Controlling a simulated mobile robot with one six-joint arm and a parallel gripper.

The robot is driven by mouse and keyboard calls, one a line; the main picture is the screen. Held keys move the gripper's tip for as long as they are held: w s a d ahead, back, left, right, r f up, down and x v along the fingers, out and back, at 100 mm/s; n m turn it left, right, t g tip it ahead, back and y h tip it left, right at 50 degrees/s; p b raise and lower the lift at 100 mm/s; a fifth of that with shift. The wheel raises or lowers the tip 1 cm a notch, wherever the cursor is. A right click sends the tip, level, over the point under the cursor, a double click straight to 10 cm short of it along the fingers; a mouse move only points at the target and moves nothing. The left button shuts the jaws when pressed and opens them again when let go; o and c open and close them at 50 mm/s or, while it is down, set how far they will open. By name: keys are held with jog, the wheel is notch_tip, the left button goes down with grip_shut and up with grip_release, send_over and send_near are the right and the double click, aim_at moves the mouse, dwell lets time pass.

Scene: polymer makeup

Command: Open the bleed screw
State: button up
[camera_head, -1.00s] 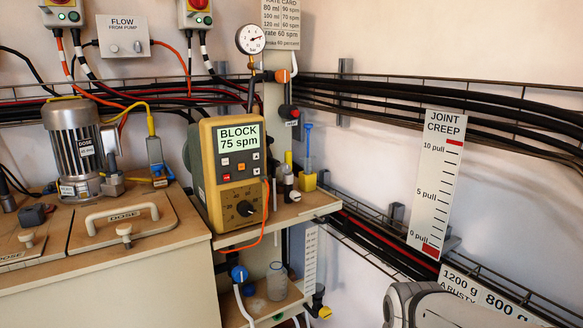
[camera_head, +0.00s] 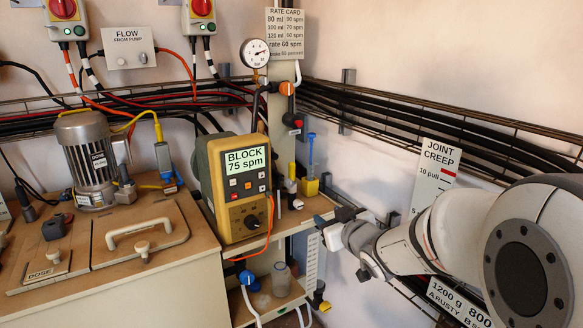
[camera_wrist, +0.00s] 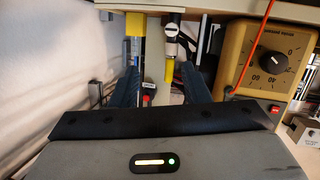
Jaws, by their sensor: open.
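No part is readably labelled as the bleed screw. A small black-and-white fitting (camera_head: 292,187) with a yellow top stands on the shelf right of the yellow pump (camera_head: 232,222), whose display reads "BLOCK 75 spm". In the wrist view, turned about upside down, the fitting (camera_wrist: 171,40) and its yellow part (camera_wrist: 169,70) show between my fingers, seemingly beyond their tips. My gripper (camera_wrist: 160,78) is open and empty. In the head view my gripper (camera_head: 340,220) is at the shelf's right end, right of the fitting.
A yellow block (camera_head: 310,187) holding a blue-topped piece stands close beside the fitting. A red knob (camera_head: 296,124) sits above on the pipe. An orange cable (camera_head: 268,228) hangs at the pump. A jar (camera_head: 280,280) stands on the lower shelf. Cable trays run along the right wall.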

aim_at(291, 185)
jog(key=w+a+r+n+y, duration=0.1)
jog(key=w+a, duration=0.1)
jog(key=a, duration=0.1)
jog(key=w+a+r+n+y, duration=0.1)
jog(key=w+a+r+y, duration=0.1)
jog(key=a, duration=0.1)
jog(key=w+a+r+y+p, duration=0.1)
jog(key=w+a+r+y, duration=0.1)
jog(key=a, duration=0.2)
jog(key=shift+w+r+n, duration=0.1)
jog(key=shift+w+n, duration=0.05)
jog(key=shift+n, duration=0.25)
jog(key=shift+c, duration=0.2)
grip_shut()
